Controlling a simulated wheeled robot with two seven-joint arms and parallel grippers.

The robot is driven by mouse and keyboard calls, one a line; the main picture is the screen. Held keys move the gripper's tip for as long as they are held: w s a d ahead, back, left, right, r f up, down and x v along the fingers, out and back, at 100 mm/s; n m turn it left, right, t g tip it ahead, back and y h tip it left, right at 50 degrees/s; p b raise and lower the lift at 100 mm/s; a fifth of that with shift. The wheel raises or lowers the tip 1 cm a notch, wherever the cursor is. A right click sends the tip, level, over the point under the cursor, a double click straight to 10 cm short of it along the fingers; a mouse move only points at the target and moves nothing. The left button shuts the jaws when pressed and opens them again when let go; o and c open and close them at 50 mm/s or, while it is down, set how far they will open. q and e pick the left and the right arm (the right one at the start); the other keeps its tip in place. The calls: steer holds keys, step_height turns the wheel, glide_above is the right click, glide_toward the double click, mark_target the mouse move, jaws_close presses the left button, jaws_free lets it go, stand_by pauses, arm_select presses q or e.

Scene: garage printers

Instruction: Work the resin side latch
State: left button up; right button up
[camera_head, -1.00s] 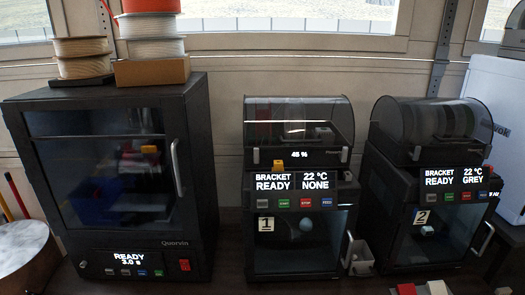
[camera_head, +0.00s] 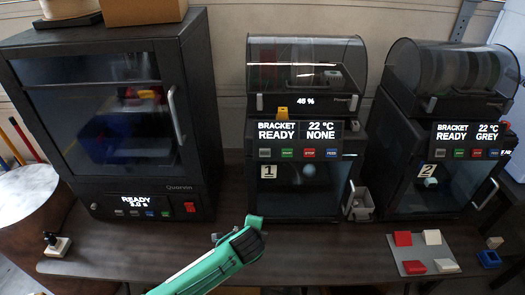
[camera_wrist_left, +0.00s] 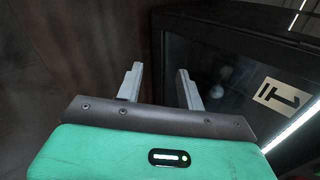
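The large black cabinet machine (camera_head: 110,110) at the left, marked Quorvin, has a glass front door with a vertical handle (camera_head: 175,115). Its display (camera_head: 137,200) reads READY and 3.0 s, and a red switch (camera_head: 190,207) sits at the lower right. No part is clearly a resin side latch; I cannot tell which one it is. My left gripper (camera_head: 236,230), green, is over the table between this machine and printer 1. In the left wrist view its grey fingers (camera_wrist_left: 160,70) are apart and empty, beside printer 1's front window (camera_wrist_left: 230,75). My right gripper is out of view.
Printer 1 (camera_head: 302,135) and printer 2 (camera_head: 440,135) stand at centre and right. A small grey bin (camera_head: 356,205) is beside printer 1. A tray (camera_head: 423,256) with red and white blocks lies at front right. A stamp-like object (camera_head: 55,243) is front left.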

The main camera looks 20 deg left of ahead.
arm_select(q)
steer(key=w+d+r+m+t+y, duration=0.1)
steer(key=w+r+m+t, duration=0.2)
steer(key=r, duration=0.6)
steer(key=w+r+m+t, duration=0.1)
steer(key=w+r+m, duration=0.35)
steer(key=r, duration=0.45)
steer(key=m+t+y+p, duration=0.2)
steer(key=m+t, duration=0.3)
steer(key=m, duration=0.3)
glide_toward(260, 96)
steer(key=p+x, duration=0.5)
steer(key=x, duration=0.1)
steer(key=shift+w+a+r, duration=0.15)
steer(key=shift+w+r, duration=0.05)
steer(key=shift+w, duration=0.1)
steer(key=shift+p+x, duration=0.4)
steer(key=shift+x, duration=0.45)
steer(key=shift+f, duration=0.2)
jaws_close()
